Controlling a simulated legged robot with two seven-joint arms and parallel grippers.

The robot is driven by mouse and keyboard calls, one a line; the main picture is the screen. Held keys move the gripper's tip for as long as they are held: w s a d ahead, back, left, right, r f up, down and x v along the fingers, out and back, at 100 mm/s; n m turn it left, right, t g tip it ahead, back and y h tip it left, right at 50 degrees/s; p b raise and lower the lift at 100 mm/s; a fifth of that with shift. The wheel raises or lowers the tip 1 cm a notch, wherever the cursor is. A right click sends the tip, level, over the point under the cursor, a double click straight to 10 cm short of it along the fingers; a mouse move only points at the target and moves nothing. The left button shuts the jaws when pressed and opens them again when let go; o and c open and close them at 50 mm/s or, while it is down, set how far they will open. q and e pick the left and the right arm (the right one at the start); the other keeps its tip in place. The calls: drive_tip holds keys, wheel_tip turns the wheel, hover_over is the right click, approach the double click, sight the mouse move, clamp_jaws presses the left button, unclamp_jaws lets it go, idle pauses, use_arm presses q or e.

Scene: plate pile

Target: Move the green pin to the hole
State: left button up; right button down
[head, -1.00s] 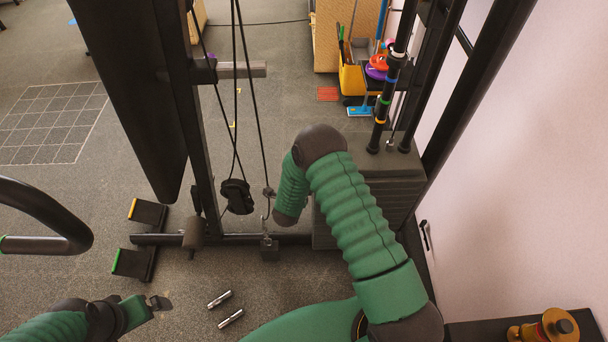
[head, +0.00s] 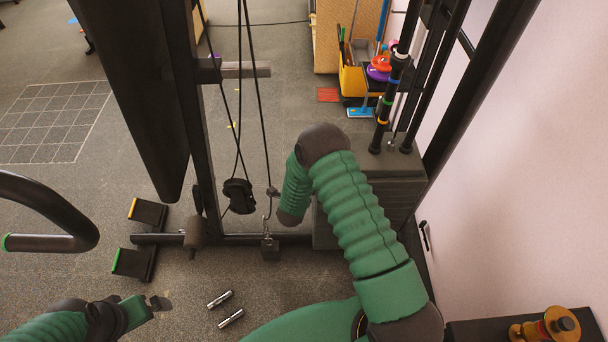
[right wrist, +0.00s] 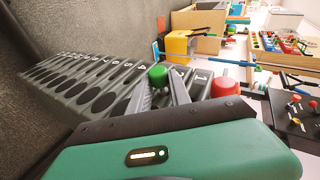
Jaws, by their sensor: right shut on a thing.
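The green pin (right wrist: 158,73) shows its round green head in the right wrist view. My right gripper (right wrist: 160,88) is shut on it, with a grey finger on each side. The weight stack (right wrist: 50,72) lies just beyond, with a row of dark round holes and white numbers along its face. The pin's shaft is hidden, so I cannot tell whether it is in a hole. In the head view the stack (head: 390,185) stands behind my right arm, which hides the right gripper. My left gripper (head: 157,303) is low at the left, away from the stack; its jaw opening is unclear.
A red knob (right wrist: 224,87) sits right of the pin. A cable with a hook and small black block (head: 270,249) hangs left of the stack. Two metal handles (head: 225,308) lie on the floor. The white wall (head: 520,190) bounds the right side.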

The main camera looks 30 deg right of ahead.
drive_tip(key=shift+s+d+f, duration=0.1)
drive_tip(key=shift+s+d, duration=0.2)
drive_tip(key=shift+d, duration=0.1)
drive_tip(key=c, duration=1.1)
unclamp_jaws()
